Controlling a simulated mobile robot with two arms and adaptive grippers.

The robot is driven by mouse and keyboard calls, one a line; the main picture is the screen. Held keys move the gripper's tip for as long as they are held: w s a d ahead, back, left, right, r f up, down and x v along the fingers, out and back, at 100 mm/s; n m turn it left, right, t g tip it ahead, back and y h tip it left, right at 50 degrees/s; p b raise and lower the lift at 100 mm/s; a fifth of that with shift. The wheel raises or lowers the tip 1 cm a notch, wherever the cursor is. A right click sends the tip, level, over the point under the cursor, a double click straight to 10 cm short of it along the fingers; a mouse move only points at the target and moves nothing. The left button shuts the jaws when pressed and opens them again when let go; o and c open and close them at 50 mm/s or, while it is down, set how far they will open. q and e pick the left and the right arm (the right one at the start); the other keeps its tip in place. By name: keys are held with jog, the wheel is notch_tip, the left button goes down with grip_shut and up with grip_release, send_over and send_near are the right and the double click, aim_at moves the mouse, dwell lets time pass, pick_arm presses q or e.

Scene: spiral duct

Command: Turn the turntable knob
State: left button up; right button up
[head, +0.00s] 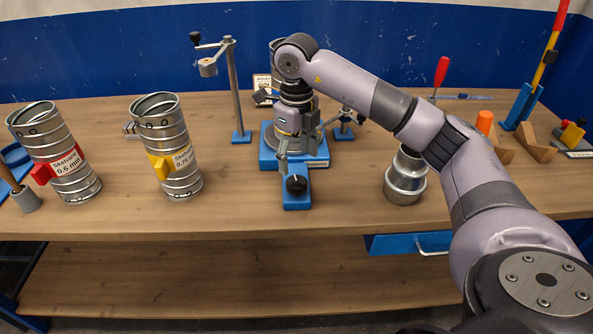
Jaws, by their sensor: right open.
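The black turntable knob (296,185) sits on a small blue block (297,202) at the front of the turntable, near the middle of the bench. The turntable has a blue base (318,161), and its round grey body is largely hidden behind my gripper. My right gripper (298,151) points down just behind and above the knob, in front of the turntable body. It is open and holds nothing that I can see. Whether a finger touches the knob is unclear. My left gripper is out of view.
Two metal ducts, one with a red label (66,160) and one with a yellow label (175,160), stand on the left. A post with a crank (236,90) stands behind. A metal reducer (405,178) stands right of the knob. Bench (240,200) in front is mostly clear.

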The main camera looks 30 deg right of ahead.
jog(key=shift+r, duration=2.35)
jog(key=shift+f, duration=0.1)
